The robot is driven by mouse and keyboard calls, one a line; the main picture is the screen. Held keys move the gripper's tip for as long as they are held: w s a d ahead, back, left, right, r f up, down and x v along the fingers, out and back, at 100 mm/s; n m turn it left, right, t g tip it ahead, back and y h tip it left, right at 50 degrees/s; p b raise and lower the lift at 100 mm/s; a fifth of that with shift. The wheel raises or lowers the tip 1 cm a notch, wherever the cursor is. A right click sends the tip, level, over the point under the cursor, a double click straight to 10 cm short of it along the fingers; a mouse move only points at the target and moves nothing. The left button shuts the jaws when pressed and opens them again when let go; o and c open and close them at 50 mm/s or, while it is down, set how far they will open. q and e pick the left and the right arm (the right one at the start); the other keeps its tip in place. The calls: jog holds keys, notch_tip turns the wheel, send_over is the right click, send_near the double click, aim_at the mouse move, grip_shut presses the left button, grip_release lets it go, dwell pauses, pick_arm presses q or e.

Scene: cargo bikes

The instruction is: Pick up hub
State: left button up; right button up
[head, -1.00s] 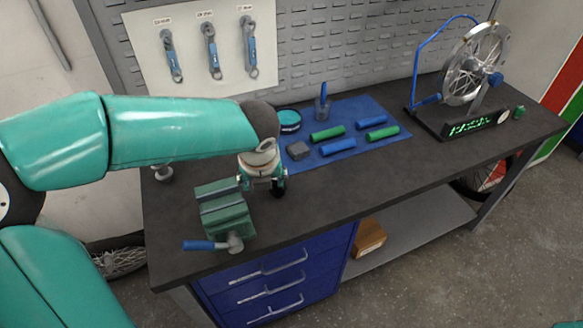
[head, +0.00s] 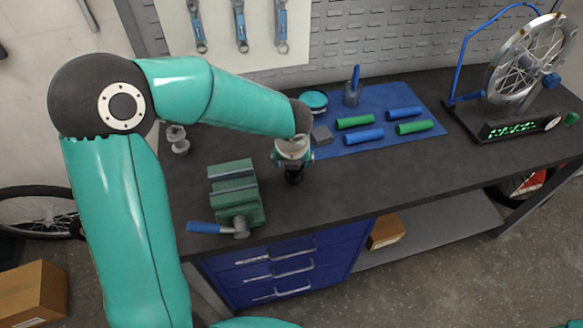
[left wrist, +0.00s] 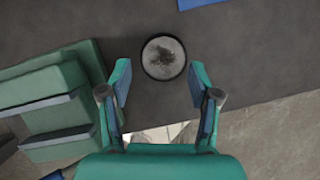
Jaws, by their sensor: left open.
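A silver spool-shaped part with flanges, which looks like a hub (head: 180,139), stands on the bench at the left, behind the green vise (head: 237,195). My left gripper (head: 293,172) points down over the bench, right of the vise and near the mat's corner. In the left wrist view its two fingers (left wrist: 160,78) are apart and empty. A round grey piece with a dark rim (left wrist: 163,57) lies just ahead, centred between the fingertips and not gripped; I cannot tell whether it is a hub's end. My right gripper is out of view.
A blue mat (head: 345,105) holds green and blue grips, a tin and a small grey block. A wheel in a truing stand (head: 527,65) is at the far right. The vise's blue handle (head: 205,228) sticks out left. Bare bench lies right of the vise.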

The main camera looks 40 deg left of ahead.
pick_arm(q)
jog(key=shift+d+x, duration=0.2)
jog(key=shift+x, duration=2.8)
jog(key=shift+w, duration=0.1)
jog(key=shift+r, duration=0.1)
jog(key=c, duration=1.1)
